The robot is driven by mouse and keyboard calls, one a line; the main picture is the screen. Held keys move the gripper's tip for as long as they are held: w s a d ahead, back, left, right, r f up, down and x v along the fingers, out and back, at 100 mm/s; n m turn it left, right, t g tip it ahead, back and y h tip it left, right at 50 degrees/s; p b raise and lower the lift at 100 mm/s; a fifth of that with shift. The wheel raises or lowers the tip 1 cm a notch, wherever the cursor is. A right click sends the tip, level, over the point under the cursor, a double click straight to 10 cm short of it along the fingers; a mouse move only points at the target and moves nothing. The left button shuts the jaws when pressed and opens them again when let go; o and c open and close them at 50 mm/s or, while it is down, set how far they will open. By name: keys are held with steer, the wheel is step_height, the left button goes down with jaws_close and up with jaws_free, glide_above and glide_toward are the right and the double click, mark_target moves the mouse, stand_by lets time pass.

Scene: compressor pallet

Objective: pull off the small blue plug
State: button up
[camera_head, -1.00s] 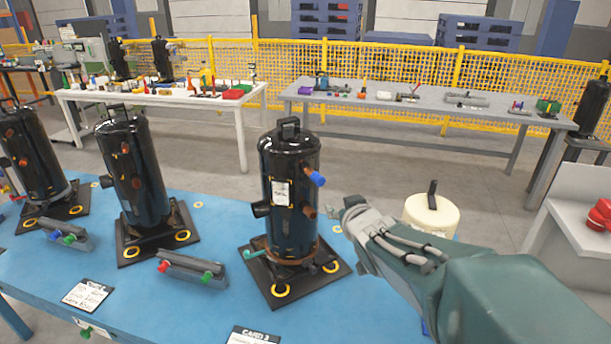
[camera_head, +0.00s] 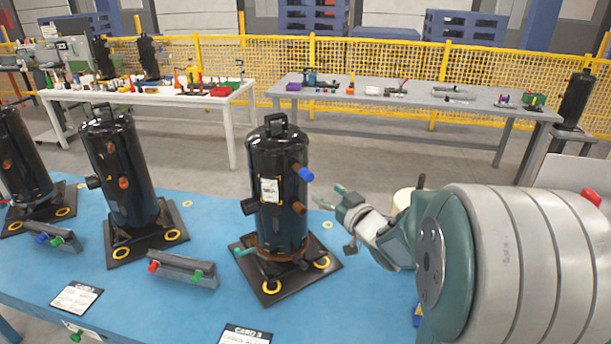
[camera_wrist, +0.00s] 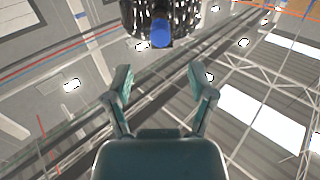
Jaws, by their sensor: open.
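The small blue plug (camera_head: 306,174) sits on a stub on the upper right side of the black compressor (camera_head: 268,215), on the blue table. In the wrist view the blue plug (camera_wrist: 161,33) is at the top, ahead of and between the fingers, with the dark compressor body (camera_wrist: 135,14) behind it. My gripper (camera_head: 329,197) is to the right of the compressor, a little lower than the plug and apart from it. In the wrist view my gripper (camera_wrist: 160,82) is open with nothing between its two fingers.
A copper-coloured stub (camera_head: 299,208) juts out below the plug. More black compressors (camera_head: 122,175) stand to the left. A grey rack (camera_head: 183,270) with red and green plugs lies in front.

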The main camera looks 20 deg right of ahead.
mark_target(310, 178)
steer(key=shift+w+a, duration=0.25)
steer(key=shift+w, duration=1.15)
steer(key=shift+w+a, duration=0.3)
steer(key=shift+w, duration=1.05)
steer(key=shift+w+a, duration=0.25)
steer(key=shift+w, duration=1.15)
jaws_close()
steer(key=shift+s, duration=0.2)
steer(key=shift+s+d, duration=0.2)
steer(key=shift+s, duration=0.7)
steer(key=shift+s+d, duration=0.15)
steer(key=shift+s, duration=0.8)
steer(key=shift+s+d, duration=0.2)
steer(key=shift+s, duration=0.7)
steer(key=shift+f, duration=0.1)
